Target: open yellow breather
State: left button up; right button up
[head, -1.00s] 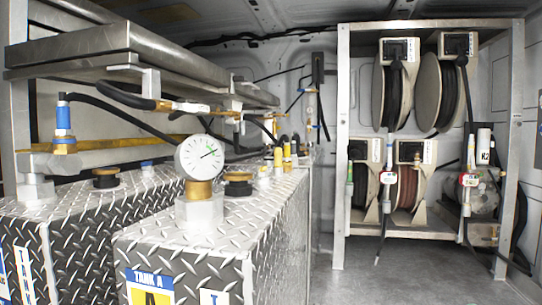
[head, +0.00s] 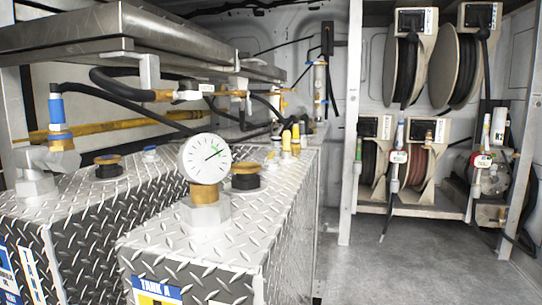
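Two small yellow fittings (head: 287,141) stand upright at the far end of the top of Tank A (head: 190,245). A second yellow fitting (head: 296,138) is just to the right of the first. A brass-coloured cap on a black base (head: 246,176) sits on the same tank behind the gauge, and a similar cap (head: 109,166) sits on the left tank. Which of these is the yellow breather I cannot tell for certain, nor whether the yellow fittings are open or closed. Neither of my grippers is in view.
A dial gauge (head: 205,158) stands on Tank A's near part. A metal shelf (head: 130,30) with black hoses (head: 120,85) overhangs the tanks. A rack post (head: 351,120) and hose reels (head: 400,70) are at the right. The floor (head: 400,260) between tank and reels is clear.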

aim_at(270, 158)
jog(key=j+u, duration=0.1)
jog(key=u, duration=0.95)
jog(key=l+u, duration=0.35)
jog(key=k+l+u, duration=0.1)
jog(key=l+u, duration=0.2)
jog(key=k+l+u, duration=0.15)
jog(key=l+u, duration=0.2)
jog(key=k+l, duration=0.15)
jog(key=l, duration=0.2)
jog(key=k+l+u, duration=0.15)
jog(key=l, duration=0.2)
jog(key=k+l, duration=0.1)
jog(key=l, duration=0.25)
jog(key=k+l+u, duration=0.15)
jog(key=l, duration=0.2)
